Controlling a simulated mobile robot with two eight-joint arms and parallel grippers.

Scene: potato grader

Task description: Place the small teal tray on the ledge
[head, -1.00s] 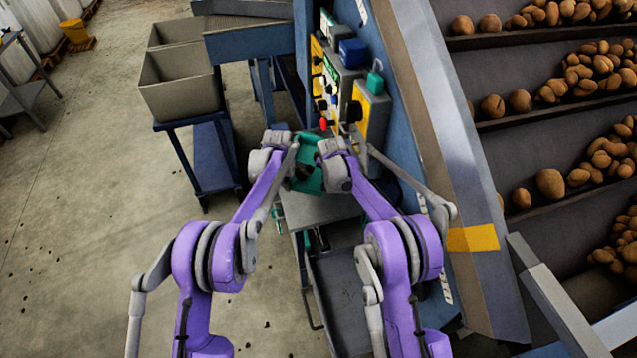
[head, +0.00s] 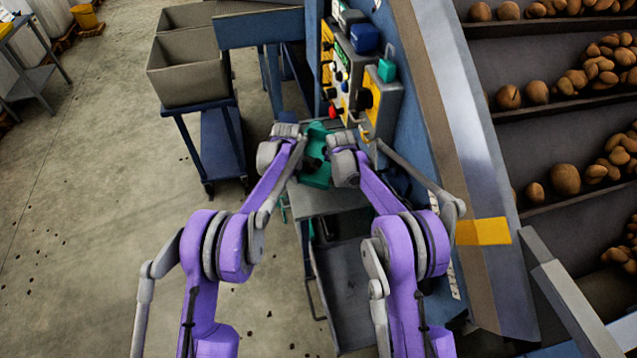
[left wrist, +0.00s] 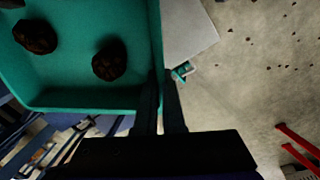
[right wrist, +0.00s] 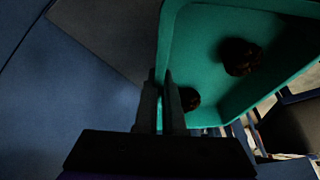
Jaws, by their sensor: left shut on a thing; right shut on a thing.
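The small teal tray (head: 315,172) is held between my two grippers, in front of the control panel. Dark brown lumps (left wrist: 110,62) lie in it; they also show in the right wrist view (right wrist: 240,56). My left gripper (left wrist: 161,100) is shut on one side wall of the tray. My right gripper (right wrist: 166,100) is shut on the opposite wall. In the head view my wrists hide much of the tray. I cannot tell for sure which surface is the ledge.
A grey cart top (head: 325,199) lies below the tray. The control panel (head: 352,90) with knobs and boxes stands just beyond. Grey bins (head: 188,80) on a blue cart stand at the left. The sloped grader frame (head: 450,130) with potato shelves fills the right. Floor at left is open.

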